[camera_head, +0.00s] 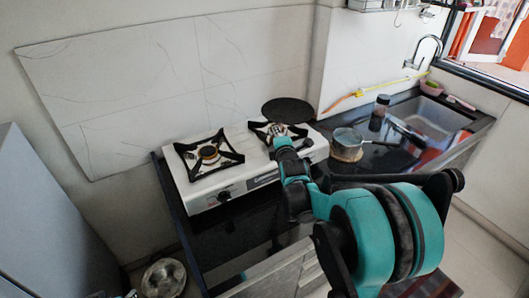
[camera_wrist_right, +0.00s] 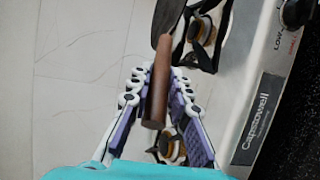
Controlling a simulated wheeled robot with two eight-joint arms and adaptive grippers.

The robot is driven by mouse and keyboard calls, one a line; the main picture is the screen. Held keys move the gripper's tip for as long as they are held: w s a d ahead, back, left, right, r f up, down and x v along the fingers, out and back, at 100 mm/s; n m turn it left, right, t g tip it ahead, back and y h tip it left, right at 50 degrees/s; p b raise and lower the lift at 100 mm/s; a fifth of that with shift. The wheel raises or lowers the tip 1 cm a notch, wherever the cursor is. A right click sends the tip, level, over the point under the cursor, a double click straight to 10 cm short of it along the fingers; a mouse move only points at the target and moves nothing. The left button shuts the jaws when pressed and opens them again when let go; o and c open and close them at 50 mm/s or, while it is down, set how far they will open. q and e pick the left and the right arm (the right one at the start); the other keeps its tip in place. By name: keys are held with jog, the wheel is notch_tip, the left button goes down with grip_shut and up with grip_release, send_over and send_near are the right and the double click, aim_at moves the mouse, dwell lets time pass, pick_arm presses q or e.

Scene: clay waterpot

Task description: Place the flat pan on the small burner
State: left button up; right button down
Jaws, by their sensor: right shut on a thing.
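The flat pan (camera_head: 288,110) is a dark round disc at the back right of the white stove, behind the right burner (camera_head: 262,131). Its brown handle (camera_wrist_right: 160,85) runs between the fingers in the right wrist view, with the dark pan edge (camera_wrist_right: 166,14) at the top. My right gripper (camera_head: 278,131) is shut on the handle above the stove's right side and partly covers the right burner. I cannot tell whether the pan touches anything. The left burner (camera_head: 208,153) is bare, with a black grate and brass centre. Which burner is smaller is unclear. My left gripper is out of view.
A pot (camera_head: 347,143) stands on the dark counter right of the stove, with a dark jar (camera_head: 379,112) behind it. A sink (camera_head: 432,117) is at the far right. The tiled wall (camera_head: 150,80) rises close behind the stove. A metal pot (camera_head: 163,278) is at the lower left.

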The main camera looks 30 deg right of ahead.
jog(key=shift+w+a+f+b, duration=0.35)
jog(key=shift+a+f+b, duration=0.25)
jog(key=shift+f, duration=0.5)
jog(key=shift+w+a+f+b, duration=0.3)
jog(key=shift+a+f+b, duration=0.35)
jog(key=shift+f, duration=0.5)
jog(key=shift+w+a+f+b, duration=0.4)
jog(key=shift+a+f, duration=0.35)
jog(key=shift+f, duration=0.35)
jog(key=shift+s+r, duration=0.1)
jog(key=c, duration=1.8)
grip_release()
jog(key=shift+c, duration=0.2)
jog(key=o, duration=0.4)
jog(key=shift+s, duration=0.1)
